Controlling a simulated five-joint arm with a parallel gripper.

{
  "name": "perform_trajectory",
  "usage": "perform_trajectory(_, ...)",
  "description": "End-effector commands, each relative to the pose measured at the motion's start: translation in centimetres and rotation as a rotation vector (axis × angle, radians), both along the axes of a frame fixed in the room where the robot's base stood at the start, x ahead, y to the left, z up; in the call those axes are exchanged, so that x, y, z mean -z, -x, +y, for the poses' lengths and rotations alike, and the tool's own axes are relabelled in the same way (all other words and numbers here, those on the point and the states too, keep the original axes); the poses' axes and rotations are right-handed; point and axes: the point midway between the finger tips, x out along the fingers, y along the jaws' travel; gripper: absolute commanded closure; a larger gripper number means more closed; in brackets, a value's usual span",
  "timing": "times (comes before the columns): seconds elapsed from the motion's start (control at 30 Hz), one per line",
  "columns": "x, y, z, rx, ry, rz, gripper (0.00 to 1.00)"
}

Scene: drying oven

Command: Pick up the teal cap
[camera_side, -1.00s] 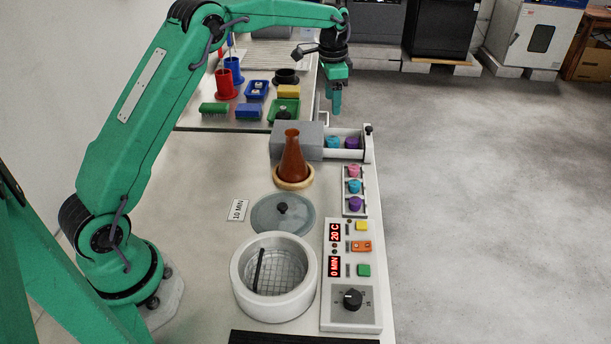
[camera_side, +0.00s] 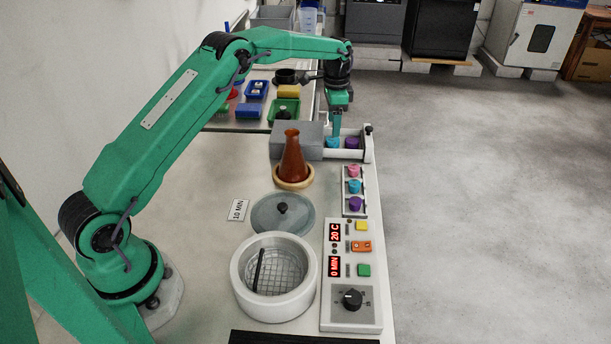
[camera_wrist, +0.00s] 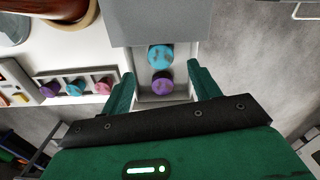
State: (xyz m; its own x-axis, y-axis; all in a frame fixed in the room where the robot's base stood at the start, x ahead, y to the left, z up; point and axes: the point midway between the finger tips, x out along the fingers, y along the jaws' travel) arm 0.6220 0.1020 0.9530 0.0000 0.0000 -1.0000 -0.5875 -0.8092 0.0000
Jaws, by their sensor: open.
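A teal cap (camera_side: 333,142) lies in an open drawer, next to a purple cap (camera_side: 352,143). In the wrist view the teal cap (camera_wrist: 160,57) is by the grey box, and the purple cap (camera_wrist: 162,83) is nearer the fingertips. A second, blue-teal cap (camera_side: 354,186) stands in a small rack between a pink cap and a purple one; it also shows in the wrist view (camera_wrist: 75,88). My gripper (camera_side: 337,122) points down over the drawer, its fingers apart and empty. In the wrist view the fingers (camera_wrist: 162,77) flank the drawer.
The drawer (camera_side: 367,146) extends from a grey box (camera_side: 297,140). A brown flask (camera_side: 292,155) on a ring stands close by. The rack (camera_side: 354,212), control panel (camera_side: 350,318), grey lid (camera_side: 268,218) and round white oven (camera_side: 240,285) are nearer. Floor lies right of the bench.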

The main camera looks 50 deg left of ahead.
Motion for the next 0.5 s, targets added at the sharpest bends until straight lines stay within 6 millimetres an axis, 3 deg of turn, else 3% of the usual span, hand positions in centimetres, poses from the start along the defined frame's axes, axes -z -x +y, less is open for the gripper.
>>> perform_trajectory(0.27, 0.5, 0.0, 0.0, 0.000, 0.000, 0.001, 0.39)
perform_trajectory(0.5, 2.7, 0.1, 0.1, -0.001, 0.001, 0.004, 0.39)
